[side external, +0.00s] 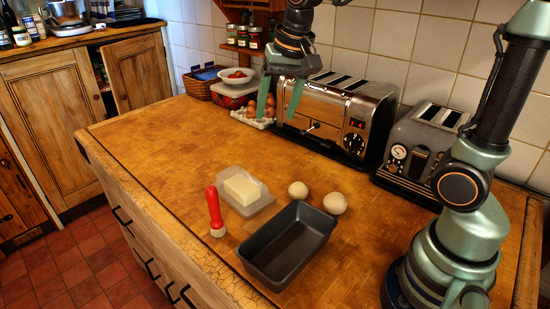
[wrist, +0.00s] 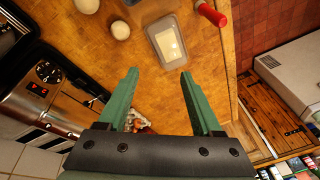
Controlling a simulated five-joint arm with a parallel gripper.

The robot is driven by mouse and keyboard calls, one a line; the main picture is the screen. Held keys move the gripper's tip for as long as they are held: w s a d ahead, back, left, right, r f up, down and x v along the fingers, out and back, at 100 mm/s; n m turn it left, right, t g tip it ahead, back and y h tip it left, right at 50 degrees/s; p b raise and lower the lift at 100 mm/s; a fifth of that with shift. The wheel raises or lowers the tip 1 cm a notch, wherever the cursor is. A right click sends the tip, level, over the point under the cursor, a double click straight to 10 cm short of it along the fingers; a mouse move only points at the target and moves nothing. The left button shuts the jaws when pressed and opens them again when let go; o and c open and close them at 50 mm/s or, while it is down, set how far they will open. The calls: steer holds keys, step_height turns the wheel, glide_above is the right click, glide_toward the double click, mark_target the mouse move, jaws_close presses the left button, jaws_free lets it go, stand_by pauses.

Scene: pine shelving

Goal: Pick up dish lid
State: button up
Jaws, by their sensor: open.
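A pale, see-through butter dish (side external: 262,203) with a yellow block of butter stands on the wooden counter. It also shows in the wrist view (wrist: 157,27), at the top, beyond my fingertips. I cannot tell whether a clear lid covers the butter; no separate lid stands out. My gripper (side external: 279,104) is open and empty, with its green fingers pointing down. It hangs in front of the toaster, above the counter and well apart from the dish. In the wrist view the open fingers (wrist: 159,75) have bare counter between them.
A red-handled brush (side external: 214,208) lies left of the dish. A toaster (side external: 339,112), a second toaster (side external: 419,145) and an egg carton (side external: 250,117) line the wall. The counter's middle is clear.

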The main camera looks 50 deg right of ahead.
steer(key=w+f+m+g, duration=0.2)
steer(key=w+f+m, duration=0.15)
steer(key=w, duration=0.25)
steer(key=m+g, duration=0.1)
steer(key=m, duration=0.4)
glide_above(240, 172)
steer(key=shift+n, duration=0.25)
steer(key=f, duration=1.2)
steer(key=shift+s+d, duration=0.15)
steer(key=shift+s, duration=0.2)
steer(key=shift+w+a+f, duration=0.1)
steer(key=shift+f, duration=1.2)
steer(key=shift+w+a+f, duration=0.1)
steer(key=shift+f, duration=1.2)
jaws_close()
steer(key=shift+r, duration=0.1)
